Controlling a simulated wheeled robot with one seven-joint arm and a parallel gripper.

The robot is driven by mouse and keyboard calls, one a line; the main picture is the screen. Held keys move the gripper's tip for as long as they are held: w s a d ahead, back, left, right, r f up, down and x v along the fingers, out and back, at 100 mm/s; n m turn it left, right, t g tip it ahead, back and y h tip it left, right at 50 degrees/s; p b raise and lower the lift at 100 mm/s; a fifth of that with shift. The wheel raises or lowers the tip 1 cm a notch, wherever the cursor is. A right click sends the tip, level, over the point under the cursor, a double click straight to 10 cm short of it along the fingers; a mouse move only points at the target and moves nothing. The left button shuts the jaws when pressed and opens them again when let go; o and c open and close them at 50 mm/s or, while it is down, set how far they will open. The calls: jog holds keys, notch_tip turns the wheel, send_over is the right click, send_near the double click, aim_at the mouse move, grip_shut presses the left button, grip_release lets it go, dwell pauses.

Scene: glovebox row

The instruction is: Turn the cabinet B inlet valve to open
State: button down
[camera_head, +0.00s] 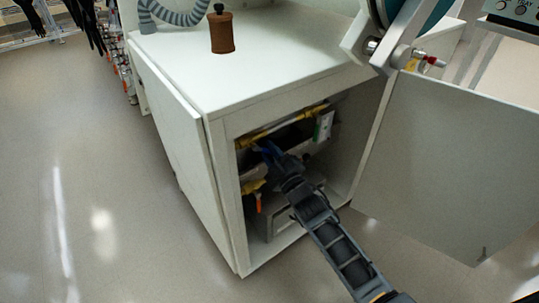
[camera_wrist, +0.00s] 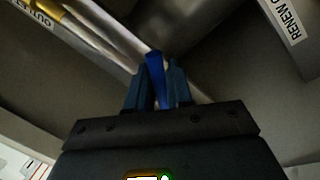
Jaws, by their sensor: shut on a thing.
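My gripper (camera_head: 268,151) reaches into the open cabinet (camera_head: 226,180), under its top. In the wrist view, its two dark blue fingers (camera_wrist: 158,85) are shut on a bright blue valve handle (camera_wrist: 155,66), which stands up between the fingertips. In the head view the handle is mostly hidden by the gripper, and the valve body cannot be made out. A yellow pipe (camera_head: 290,126) runs along the upper inside of the cabinet and shows at upper left in the wrist view (camera_wrist: 50,8). No inlet or cabinet B label is readable.
The cabinet door (camera_head: 445,175) stands open at right. A brown bottle (camera_head: 221,32) stands on top.

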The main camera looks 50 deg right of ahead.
jog(key=shift+r+n, duration=0.1)
jog(key=shift+n, duration=0.3)
jog(key=c, duration=1.2)
grip_release()
jog(key=shift+s, duration=0.15)
jog(key=v, duration=0.7)
jog(key=shift+s, duration=0.25)
jog(key=shift+a, duration=0.1)
jog(key=shift+c, duration=0.3)
